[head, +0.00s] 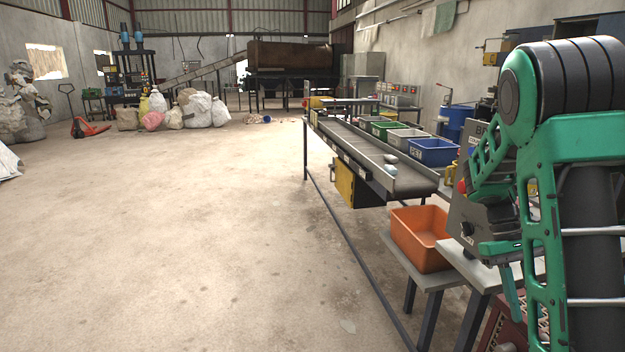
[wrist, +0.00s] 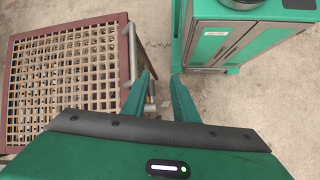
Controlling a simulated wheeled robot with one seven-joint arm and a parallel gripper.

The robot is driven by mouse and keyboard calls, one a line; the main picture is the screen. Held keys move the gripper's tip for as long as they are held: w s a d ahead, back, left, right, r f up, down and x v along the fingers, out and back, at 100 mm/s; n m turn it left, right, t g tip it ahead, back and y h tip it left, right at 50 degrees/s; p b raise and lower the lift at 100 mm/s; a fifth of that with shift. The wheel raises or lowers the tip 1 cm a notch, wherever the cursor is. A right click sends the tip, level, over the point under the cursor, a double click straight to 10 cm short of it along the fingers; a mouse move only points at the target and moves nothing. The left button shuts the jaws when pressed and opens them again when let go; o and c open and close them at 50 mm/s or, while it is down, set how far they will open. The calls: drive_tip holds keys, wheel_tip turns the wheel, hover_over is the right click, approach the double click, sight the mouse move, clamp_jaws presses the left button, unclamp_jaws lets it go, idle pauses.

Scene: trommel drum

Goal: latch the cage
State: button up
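The cage shows in the wrist view as a red-brown frame with a square mesh (wrist: 65,75), on the left. A grey bar handle (wrist: 130,55) stands along its right edge. My gripper (wrist: 164,80) is open, its two green fingers apart. Its left finger is close to the cage's right edge and the handle's lower end; I cannot tell whether they touch. A small pale metal part (wrist: 150,103) shows between the fingers; I cannot tell whether it is the latch. In the head view, only a red-brown part of the cage (head: 508,328) shows at the lower right, behind my arm.
In the head view, an orange bin (head: 420,240) sits on a low grey stand beside the cage. A conveyor (head: 365,145) with coloured bins runs behind it. A grey machine box stands behind my arm. The concrete floor (head: 200,230) on the left is open.

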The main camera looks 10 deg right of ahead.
drive_tip(key=s+a+r+m+t, duration=0.1)
drive_tip(key=s+a+t, duration=0.1)
drive_tip(key=s, duration=0.3)
drive_tip(key=s+a+r+m+t, duration=0.2)
drive_tip(key=s+a, duration=0.3)
drive_tip(key=s, duration=0.1)
drive_tip(key=s+a+r+m+t+y, duration=0.1)
drive_tip(key=s+a+t, duration=0.1)
drive_tip(key=s, duration=0.3)
drive_tip(key=shift+s+a+r+m+t, duration=0.3)
drive_tip(key=shift+s+a+m+t, duration=0.1)
drive_tip(key=shift+a, duration=0.3)
